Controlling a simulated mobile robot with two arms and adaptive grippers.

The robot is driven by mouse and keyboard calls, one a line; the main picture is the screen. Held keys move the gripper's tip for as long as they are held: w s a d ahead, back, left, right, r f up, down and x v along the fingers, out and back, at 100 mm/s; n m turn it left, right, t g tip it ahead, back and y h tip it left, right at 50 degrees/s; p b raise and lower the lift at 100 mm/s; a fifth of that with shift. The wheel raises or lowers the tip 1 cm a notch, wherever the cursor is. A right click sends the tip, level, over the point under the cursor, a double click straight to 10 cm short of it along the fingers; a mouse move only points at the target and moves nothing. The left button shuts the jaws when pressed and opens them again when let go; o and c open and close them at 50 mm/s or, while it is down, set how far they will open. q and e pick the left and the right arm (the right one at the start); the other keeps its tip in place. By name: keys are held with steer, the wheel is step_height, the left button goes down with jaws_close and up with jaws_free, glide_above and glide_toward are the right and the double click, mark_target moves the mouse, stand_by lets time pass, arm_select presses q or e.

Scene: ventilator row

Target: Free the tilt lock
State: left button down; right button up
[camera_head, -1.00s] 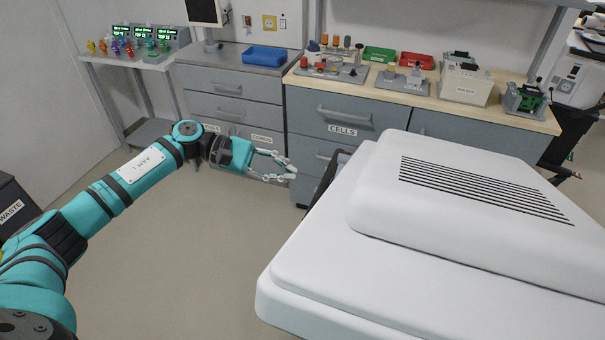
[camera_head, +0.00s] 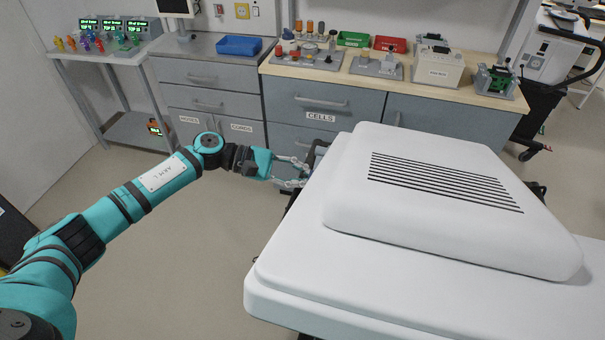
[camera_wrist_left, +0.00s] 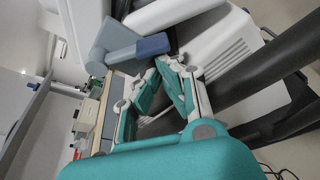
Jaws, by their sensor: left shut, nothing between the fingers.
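My left gripper (camera_head: 304,174) is shut and empty, at the left edge of a big white housing (camera_head: 370,255) with dark slots on top. In the left wrist view, its fingertips (camera_wrist_left: 166,68) are just below a grey-blue lever (camera_wrist_left: 116,42) with a darker blue grip (camera_wrist_left: 152,46). This lever may be the tilt lock; no label on it can be read. I cannot tell whether the fingertips touch the grip. The white housing with vent slots (camera_wrist_left: 228,60) is right of the lever. The lever is not clear in the head view. My right gripper is not in view.
A drawer counter (camera_head: 420,118) stands behind, with a blue tray (camera_head: 239,45), green bin (camera_head: 353,39), red bin (camera_head: 390,44) and a white box (camera_head: 438,67). Dark thick tubes (camera_wrist_left: 250,75) run close right of the fingers. Floor left of the housing is clear.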

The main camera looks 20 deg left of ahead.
arm_select(q)
steer(key=shift+s+r+n+g+b, duration=0.15)
steer(key=shift+s+n+g+b, duration=0.15)
steer(key=shift+n+b, duration=0.15)
steer(key=shift+s+r+n+g+b, duration=0.2)
steer(key=shift+s+n+g+b, duration=0.1)
steer(key=shift+n+b, duration=0.3)
steer(key=shift+s+r+n+g+b, duration=0.45)
steer(key=shift+r+n+g+b, duration=0.1)
steer(key=shift+n+b, duration=0.35)
steer(key=shift+s+r+n+g+b, duration=0.3)
steer(key=shift+r+n+g+b, duration=0.35)
steer(key=shift+n, duration=0.3)
step_height(320, 180, up, 2)
steer(key=n, duration=0.1)
steer(key=n+g+b, duration=0.1)
steer(key=shift+s+r+n+g, duration=0.2)
steer(key=shift+n+g, duration=0.1)
steer(key=shift+n, duration=0.1)
steer(key=shift+a, duration=0.2)
steer(key=v, duration=1.1)
steer(key=shift+a+r, duration=0.25)
steer(key=shift+a, duration=0.05)
steer(key=shift+w, duration=0.1)
